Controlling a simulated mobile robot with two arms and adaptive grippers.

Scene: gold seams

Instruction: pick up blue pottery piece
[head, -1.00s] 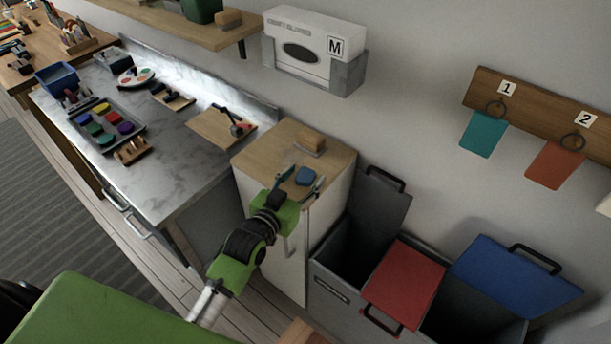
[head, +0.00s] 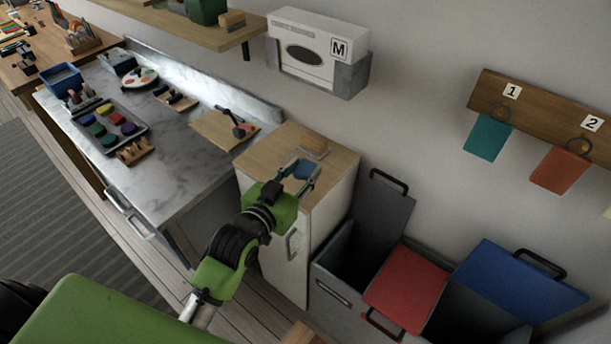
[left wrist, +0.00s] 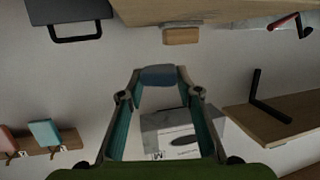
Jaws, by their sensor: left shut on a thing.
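The blue pottery piece (head: 305,171) is a small flat-sided block over the top of the wooden-topped cabinet (head: 333,167). My left gripper (head: 304,174) is shut on it, with one finger on each side. In the left wrist view the piece (left wrist: 159,76) sits between the two fingertips (left wrist: 159,80), at the end of the teal fingers. I cannot tell whether the piece touches the cabinet top or hangs just above it. My right gripper is not in view.
A tan wooden block (head: 314,145) lies behind the piece on the cabinet top. Lidded bins (head: 337,287) stand to the right of the cabinet. A marble counter (head: 177,180) with a paint tray (head: 112,143) is to the left. A glove box (head: 318,60) hangs on the wall above.

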